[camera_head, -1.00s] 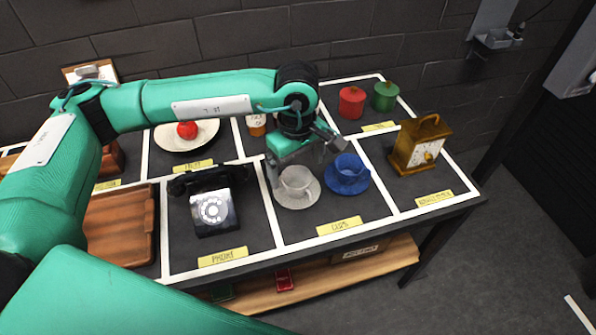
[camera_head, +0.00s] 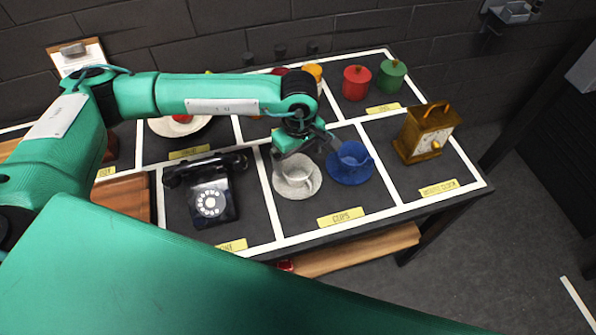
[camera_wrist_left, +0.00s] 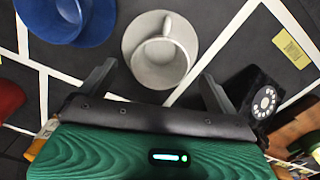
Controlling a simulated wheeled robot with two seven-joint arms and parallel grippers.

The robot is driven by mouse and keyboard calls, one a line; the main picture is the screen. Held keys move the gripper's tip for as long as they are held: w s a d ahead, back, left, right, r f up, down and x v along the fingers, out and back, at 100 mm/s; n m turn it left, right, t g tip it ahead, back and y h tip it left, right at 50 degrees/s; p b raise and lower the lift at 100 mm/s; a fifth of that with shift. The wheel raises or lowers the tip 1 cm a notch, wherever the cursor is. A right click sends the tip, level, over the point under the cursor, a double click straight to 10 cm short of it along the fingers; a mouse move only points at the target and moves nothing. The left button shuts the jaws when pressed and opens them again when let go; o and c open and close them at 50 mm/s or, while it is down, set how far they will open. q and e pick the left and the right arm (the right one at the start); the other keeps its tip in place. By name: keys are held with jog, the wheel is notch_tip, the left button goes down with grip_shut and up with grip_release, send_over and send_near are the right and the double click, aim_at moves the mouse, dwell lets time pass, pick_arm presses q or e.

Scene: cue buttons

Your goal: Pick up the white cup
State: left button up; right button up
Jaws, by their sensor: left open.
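The white cup (camera_head: 297,170) stands upright on a white saucer (camera_head: 291,192) in the section of the table labelled cups. My left gripper (camera_head: 303,149) is just behind and above the cup in the head view. In the left wrist view the cup (camera_wrist_left: 160,60) lies ahead, between the lines of the two open fingers (camera_wrist_left: 153,86), with its handle pointing away from the gripper. The fingers are empty, and I cannot tell whether they touch the cup. My right gripper is not in view.
A blue cup (camera_head: 352,157) on a blue saucer (camera_head: 349,178) stands close to the right. A black telephone (camera_head: 208,190) is to the left and a mantel clock (camera_head: 425,133) farther right. Red (camera_head: 356,82) and green (camera_head: 391,75) lidded jars stand at the back.

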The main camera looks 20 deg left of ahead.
aim_at(298, 167)
pick_arm(q)
notch_tip(298, 167, down, 4)
jog(key=shift+a+f+p, duration=0.1)
jog(key=shift+f+p, duration=0.1)
jog(key=shift+p, duration=0.8)
jog(key=shift+f, duration=0.35)
jog(key=shift+c, duration=0.6)
jog(key=c, duration=1)
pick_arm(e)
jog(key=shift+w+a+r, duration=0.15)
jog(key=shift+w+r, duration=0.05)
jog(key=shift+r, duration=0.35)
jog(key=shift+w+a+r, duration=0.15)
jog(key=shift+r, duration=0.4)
